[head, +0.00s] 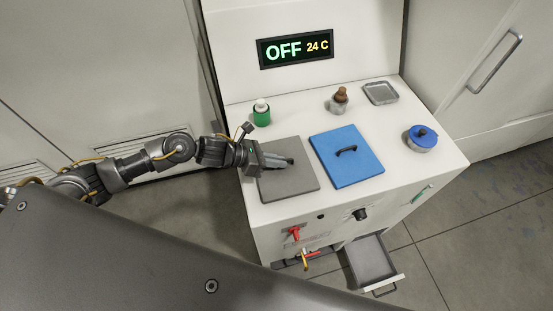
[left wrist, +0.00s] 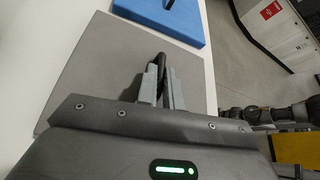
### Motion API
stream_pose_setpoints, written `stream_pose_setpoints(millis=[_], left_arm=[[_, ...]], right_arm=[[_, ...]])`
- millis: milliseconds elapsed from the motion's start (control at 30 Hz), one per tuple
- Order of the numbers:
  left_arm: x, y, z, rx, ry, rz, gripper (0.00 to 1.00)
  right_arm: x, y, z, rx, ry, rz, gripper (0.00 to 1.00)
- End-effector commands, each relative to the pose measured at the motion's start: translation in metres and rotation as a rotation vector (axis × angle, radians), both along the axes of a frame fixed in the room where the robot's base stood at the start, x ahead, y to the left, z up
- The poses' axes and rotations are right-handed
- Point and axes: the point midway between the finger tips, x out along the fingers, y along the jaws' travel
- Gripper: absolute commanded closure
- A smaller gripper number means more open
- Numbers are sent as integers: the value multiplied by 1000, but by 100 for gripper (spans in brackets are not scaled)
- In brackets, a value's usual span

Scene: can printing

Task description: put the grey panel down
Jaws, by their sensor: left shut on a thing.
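The grey panel (head: 291,184) is a flat square plate at the left part of the white machine's top. It looks flat on or just above the surface; I cannot tell which. My left gripper (head: 288,162) reaches in from the left over the panel and is shut on its dark handle. The left wrist view shows the grey panel (left wrist: 95,70) under the gripper, with the dark handle (left wrist: 160,60) between the two fingers (left wrist: 162,85). My right gripper is not in view.
A blue panel (head: 359,169) with a dark handle lies just right of the grey one. A green-banded bottle (head: 262,116), a brown-topped jar (head: 338,104), a grey tray (head: 380,93) and a blue-lidded pot (head: 422,140) stand behind and right. A drawer (head: 373,262) is open in front. The display (head: 296,48) reads OFF, 24 C.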

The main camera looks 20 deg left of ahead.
Motion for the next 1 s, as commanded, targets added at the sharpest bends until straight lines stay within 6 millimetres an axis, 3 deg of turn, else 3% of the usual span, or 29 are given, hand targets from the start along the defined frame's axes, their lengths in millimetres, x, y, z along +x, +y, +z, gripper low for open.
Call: stream_pose_setpoints(millis=[133, 167, 300, 700, 767, 1000], left_arm=[[0, 0, -5, 0, -1, 0, 100], [0, 0, -3, 0, 0, 0, 89], [0, 0, -3, 0, 0, 0, 71], [0, 0, 5, 0, 1, 0, 70], [-3, 9, 1, 3, 0, 1, 70], [-23, 50, 22, 5, -1, -1, 70]], right_arm=[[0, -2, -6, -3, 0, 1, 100], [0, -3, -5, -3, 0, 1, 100], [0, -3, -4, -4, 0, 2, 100], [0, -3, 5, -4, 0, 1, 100], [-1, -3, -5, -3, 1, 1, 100], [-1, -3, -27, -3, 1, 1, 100]])
